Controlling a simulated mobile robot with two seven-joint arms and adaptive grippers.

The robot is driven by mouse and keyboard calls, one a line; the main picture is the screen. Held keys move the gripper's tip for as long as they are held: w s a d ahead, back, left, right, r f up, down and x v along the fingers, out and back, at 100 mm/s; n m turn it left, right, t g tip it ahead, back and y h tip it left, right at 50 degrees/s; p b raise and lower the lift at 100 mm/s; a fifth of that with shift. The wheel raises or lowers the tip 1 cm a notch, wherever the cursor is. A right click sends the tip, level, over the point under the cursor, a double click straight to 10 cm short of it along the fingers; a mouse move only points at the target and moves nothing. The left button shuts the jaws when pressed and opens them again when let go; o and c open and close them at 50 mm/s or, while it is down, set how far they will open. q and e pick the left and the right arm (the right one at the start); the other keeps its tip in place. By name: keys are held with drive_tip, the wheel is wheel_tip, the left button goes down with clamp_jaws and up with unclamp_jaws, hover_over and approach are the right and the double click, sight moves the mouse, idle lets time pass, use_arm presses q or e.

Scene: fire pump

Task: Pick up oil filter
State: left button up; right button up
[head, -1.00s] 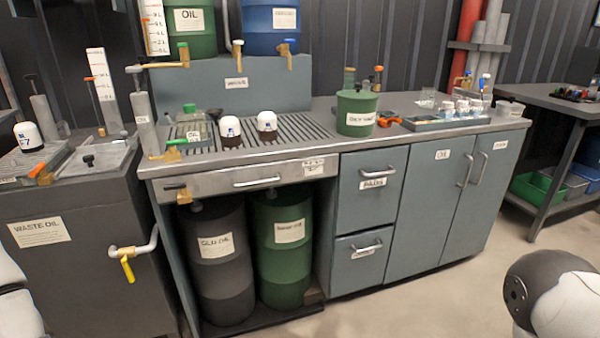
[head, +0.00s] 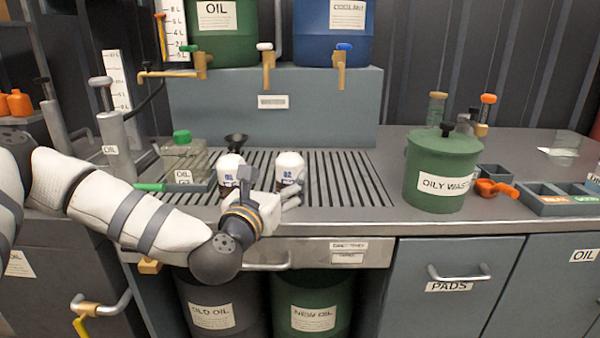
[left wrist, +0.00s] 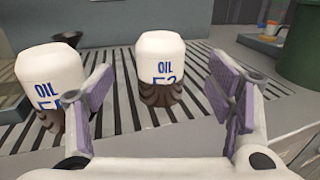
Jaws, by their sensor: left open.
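Two white oil filters with dark ribbed bases stand upright on the slotted drain grate. The left one (head: 230,166) also shows at the left of the left wrist view (left wrist: 48,82). The right one (head: 290,167), labelled OIL with a partly legible code, shows between my fingers in the left wrist view (left wrist: 160,58). My left gripper (head: 268,186) is open and empty, just in front of the right filter. Its purple-padded fingers (left wrist: 165,92) point at that filter, with the filter still beyond them. The left finger overlaps the left filter's edge in that view. My right gripper is out of view.
The slotted grate (head: 345,185) is clear right of the filters. A green oily waste can (head: 435,185) stands farther right, beside an orange tool (head: 492,188). A glass oil container (head: 183,160) and black funnel (head: 236,140) stand left and behind. Brass taps (head: 268,75) overhang the back.

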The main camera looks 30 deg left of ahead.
sight(285, 169)
use_arm(q)
drive_tip(key=x, duration=0.7)
drive_tip(key=shift+w+a+r, duration=0.1)
drive_tip(key=shift+w, duration=0.15)
drive_tip(key=c, duration=1.6)
